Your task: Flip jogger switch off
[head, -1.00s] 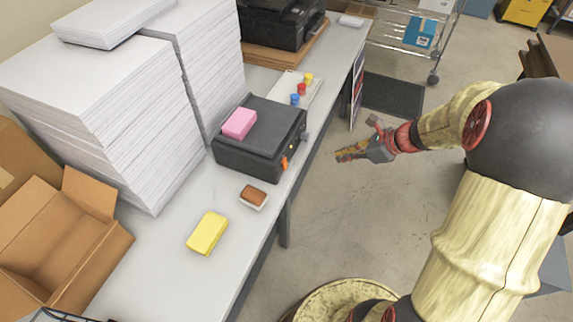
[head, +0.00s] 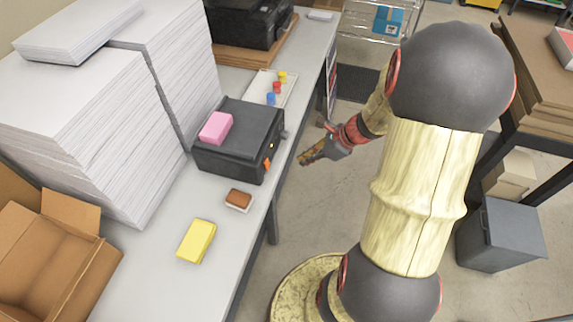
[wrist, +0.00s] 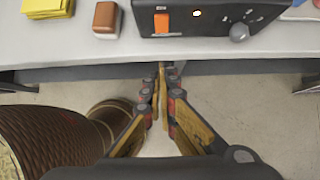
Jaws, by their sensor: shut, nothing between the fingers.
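The jogger is a black box (head: 245,142) on the grey table, with a pink block (head: 215,128) on its top. Its front carries an orange switch (head: 267,163), a small lit lamp (head: 271,146) and a grey knob (head: 284,134). In the wrist view the orange switch (wrist: 162,23) is at the top, left of the lit lamp (wrist: 197,14) and the knob (wrist: 239,32). My gripper (head: 305,160) is shut and empty, in front of the jogger and apart from it. In the wrist view my gripper's fingertips (wrist: 160,68) meet just below the table edge, under the switch.
A brown-and-white block (head: 238,200) and a yellow block (head: 197,240) lie on the table (head: 215,282) nearer me. Tall paper stacks (head: 85,120) stand behind the jogger. A tray (head: 265,85) with coloured pieces lies beyond it.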

